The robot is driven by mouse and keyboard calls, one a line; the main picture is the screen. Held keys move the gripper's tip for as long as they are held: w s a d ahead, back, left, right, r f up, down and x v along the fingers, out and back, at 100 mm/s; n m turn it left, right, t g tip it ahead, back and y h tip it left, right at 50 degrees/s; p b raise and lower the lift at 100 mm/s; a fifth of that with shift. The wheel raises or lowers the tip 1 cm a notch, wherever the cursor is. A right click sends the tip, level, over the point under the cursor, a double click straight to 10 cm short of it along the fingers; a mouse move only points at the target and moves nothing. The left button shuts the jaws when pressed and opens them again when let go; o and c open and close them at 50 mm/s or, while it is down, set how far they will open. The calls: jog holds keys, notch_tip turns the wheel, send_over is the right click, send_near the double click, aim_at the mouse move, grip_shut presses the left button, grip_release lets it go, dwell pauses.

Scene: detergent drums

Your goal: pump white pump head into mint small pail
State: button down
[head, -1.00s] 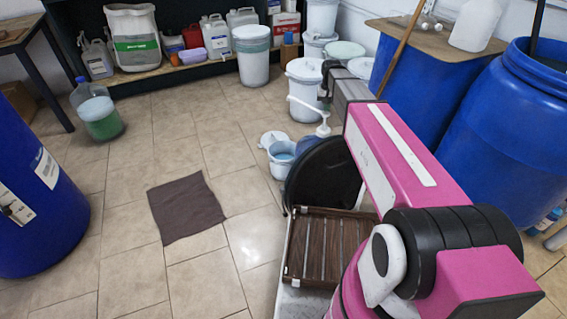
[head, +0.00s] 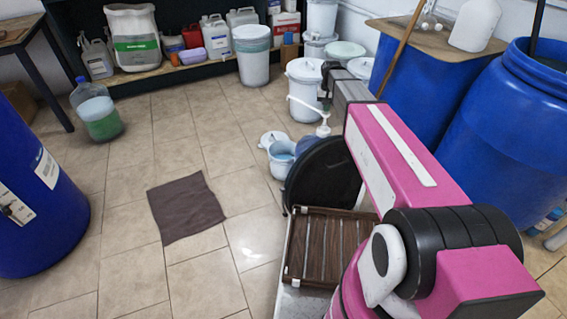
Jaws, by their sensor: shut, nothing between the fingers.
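The white pump head (head: 323,130) stands upright near the middle of the head view, partly hidden by my arm. Its long white spout (head: 303,108) points left, toward the side where the pail stands. The small pail (head: 282,161), pale blue-mint with bluish contents, stands on the tiled floor, left of and below the pump head. My gripper (head: 325,101) is dark and small, just above the pump head beside the spout; its fingers are shut with nothing between them. Whether the fingertips touch the pump head cannot be told. The drum under the pump is mostly hidden.
A second small light vessel (head: 271,138) is behind the pail. White lidded buckets (head: 304,90) stand behind the pump. Large blue drums (head: 500,130) fill the right; another blue drum (head: 35,200) is at left. A brown mat (head: 186,208) lies on open floor.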

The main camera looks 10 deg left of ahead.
aim_at(326, 115)
jog(key=shift+f, duration=2.4)
jog(key=shift+r, duration=3.15)
jog(key=shift+f, duration=0.15)
jog(key=shift+f, duration=3)
jog(key=shift+r, duration=0.1)
jog(key=shift+r, duration=3.05)
